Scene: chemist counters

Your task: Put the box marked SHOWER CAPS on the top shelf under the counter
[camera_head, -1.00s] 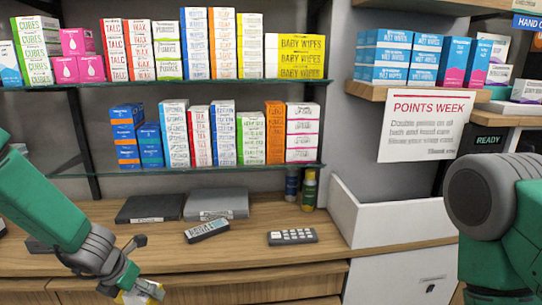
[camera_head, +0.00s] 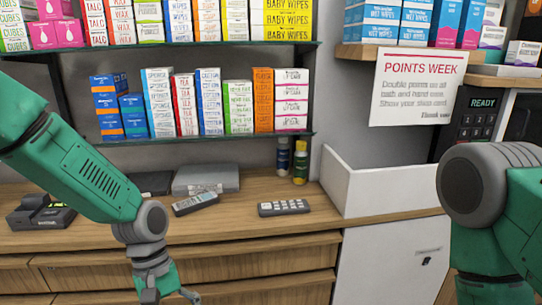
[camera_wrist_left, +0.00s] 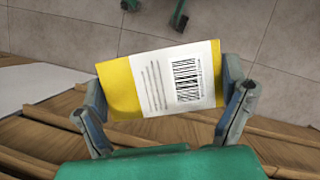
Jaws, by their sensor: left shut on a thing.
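My left gripper (camera_head: 170,296) hangs at the bottom edge of the head view, in front of the wooden counter (camera_head: 255,222). In the left wrist view its fingers (camera_wrist_left: 165,100) are shut on a yellow and white box (camera_wrist_left: 150,82). The box face towards the camera carries a barcode and small print; no SHOWER CAPS marking is readable on it. The held box is out of sight in the head view. My right arm shows at the right, but its gripper is out of view. The counter's wooden front (camera_head: 285,268) shows; no open shelf under it can be made out.
A remote (camera_head: 195,204), a keypad (camera_head: 284,208), a grey flat box (camera_head: 205,180) and a dark device (camera_head: 42,214) lie on the counter. Two bottles (camera_head: 300,162) stand at its back. Stocked glass shelves (camera_head: 200,138) hang above. A white bin (camera_head: 375,188) stands right.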

